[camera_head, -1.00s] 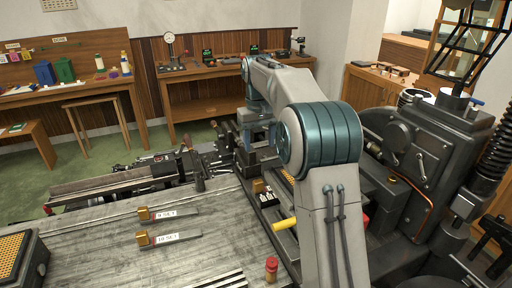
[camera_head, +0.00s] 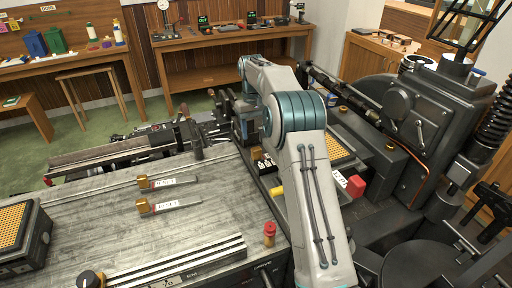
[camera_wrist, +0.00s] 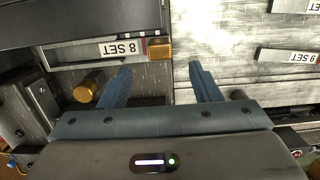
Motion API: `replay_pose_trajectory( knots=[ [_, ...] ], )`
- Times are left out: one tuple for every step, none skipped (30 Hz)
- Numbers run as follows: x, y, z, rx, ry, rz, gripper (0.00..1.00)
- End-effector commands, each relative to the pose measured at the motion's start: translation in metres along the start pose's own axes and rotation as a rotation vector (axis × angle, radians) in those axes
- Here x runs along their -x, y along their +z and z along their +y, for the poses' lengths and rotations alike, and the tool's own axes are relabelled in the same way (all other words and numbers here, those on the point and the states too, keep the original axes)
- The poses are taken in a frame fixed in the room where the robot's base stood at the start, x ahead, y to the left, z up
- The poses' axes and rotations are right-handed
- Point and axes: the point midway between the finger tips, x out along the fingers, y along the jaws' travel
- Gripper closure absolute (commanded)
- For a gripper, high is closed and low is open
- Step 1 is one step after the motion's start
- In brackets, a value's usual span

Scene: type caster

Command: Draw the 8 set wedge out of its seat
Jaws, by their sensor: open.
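In the wrist view the 8 set wedge (camera_wrist: 122,49) shows its white label, upside down. Its square brass head (camera_wrist: 158,49) is at the right end. It lies in a slot along a dark block, with its body mostly hidden. My gripper (camera_wrist: 160,72) is open, its two blue-grey fingers apart and empty. The fingertips point towards the brass head, which lies a little beyond them and roughly between them. I cannot tell the height gap.
The 9 set wedge (camera_head: 172,182) and another labelled wedge (camera_head: 168,206) lie on the metal table. A brass cylinder (camera_wrist: 88,88) stands near my left finger in the wrist view.

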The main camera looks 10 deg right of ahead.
Motion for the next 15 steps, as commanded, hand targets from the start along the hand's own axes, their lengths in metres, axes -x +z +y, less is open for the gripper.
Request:
replay_pose_trajectory(
  knots=[
    [-0.01, 0.001, 0.0, 0.0, -0.001, -0.004, 0.43],
    [-0.016, 0.001, 0.0, 0.0, -0.001, -0.003, 0.43],
    [-0.024, 0.001, 0.0, 0.0, -0.001, -0.003, 0.43],
    [-0.03, 0.001, 0.0, 0.0, -0.001, -0.003, 0.43],
    [-0.035, 0.001, 0.0, 0.0, -0.001, -0.003, 0.43],
    [-0.042, 0.001, 0.0, 0.0, -0.001, -0.003, 0.43],
    [-0.047, 0.001, 0.0, 0.0, -0.001, -0.002, 0.43],
    [-0.051, 0.001, 0.0, 0.0, -0.001, -0.002, 0.43],
    [-0.057, 0.001, 0.0, 0.0, 0.0, -0.001, 0.43],
    [-0.061, 0.001, 0.0, 0.0, 0.0, -0.002, 0.43],
    [-0.065, 0.0, 0.0, 0.0, 0.0, -0.001, 0.43],
    [-0.069, 0.0, 0.0, 0.0, 0.0, -0.001, 0.43],
    [-0.072, 0.0, 0.0, 0.0, 0.0, -0.001, 0.43],
    [-0.074, 0.0, 0.0, 0.0, 0.0, -0.001, 0.43],
    [-0.077, 0.0, 0.0, 0.0, 0.0, 0.0, 0.43]
  ],
)
